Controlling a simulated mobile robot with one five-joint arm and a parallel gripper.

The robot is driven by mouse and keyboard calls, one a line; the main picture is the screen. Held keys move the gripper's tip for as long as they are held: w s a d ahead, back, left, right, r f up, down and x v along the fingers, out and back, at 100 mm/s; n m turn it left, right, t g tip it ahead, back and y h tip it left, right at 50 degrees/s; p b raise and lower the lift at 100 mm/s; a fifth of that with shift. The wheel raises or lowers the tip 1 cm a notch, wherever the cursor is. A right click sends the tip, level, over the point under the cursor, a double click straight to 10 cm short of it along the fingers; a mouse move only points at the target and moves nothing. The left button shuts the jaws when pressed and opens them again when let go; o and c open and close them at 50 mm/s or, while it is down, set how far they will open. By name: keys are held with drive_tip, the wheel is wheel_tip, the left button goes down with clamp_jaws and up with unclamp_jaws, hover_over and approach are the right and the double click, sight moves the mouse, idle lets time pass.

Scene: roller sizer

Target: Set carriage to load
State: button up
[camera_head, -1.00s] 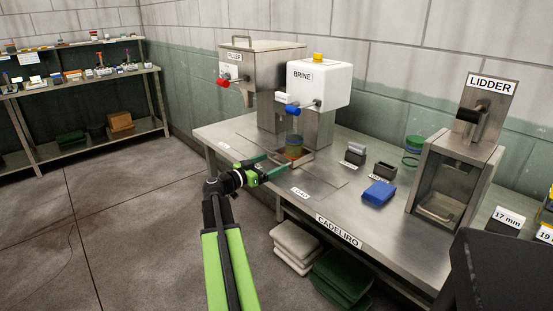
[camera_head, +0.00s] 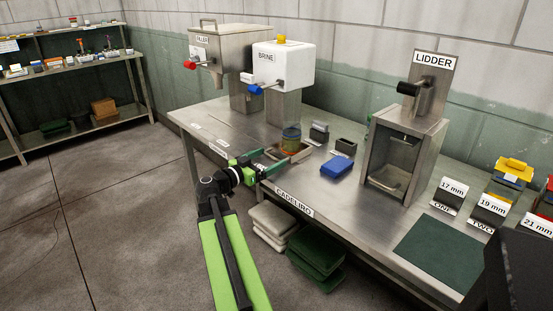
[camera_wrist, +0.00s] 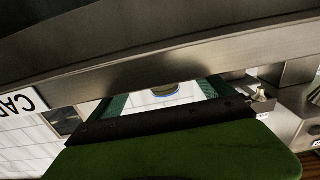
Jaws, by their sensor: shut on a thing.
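The carriage (camera_head: 302,154) is a shallow metal tray on the steel bench, now to the right of the brine dispenser (camera_head: 283,66). A jar (camera_head: 291,139) with greenish and orange contents stands upright in it. My gripper (camera_head: 272,160) reaches in from the left with its green fingers at the carriage's near side, shut on it. The exact contact is hard to see. In the wrist view, part of the jar (camera_wrist: 165,90) shows between the fingers (camera_wrist: 165,100). The LOAD label is not readable now.
The filler (camera_head: 225,45) stands at the back left and the lidder (camera_head: 405,150) to the right. A green mat (camera_head: 443,251) and size-marked stands (camera_head: 447,194) are farther right.

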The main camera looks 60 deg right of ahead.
drive_tip(key=shift+s+a+f, duration=0.15)
drive_tip(key=shift+s+a, duration=0.05)
drive_tip(key=shift+a, duration=0.1)
drive_tip(key=o, duration=1.8)
drive_tip(key=shift+a, duration=0.1)
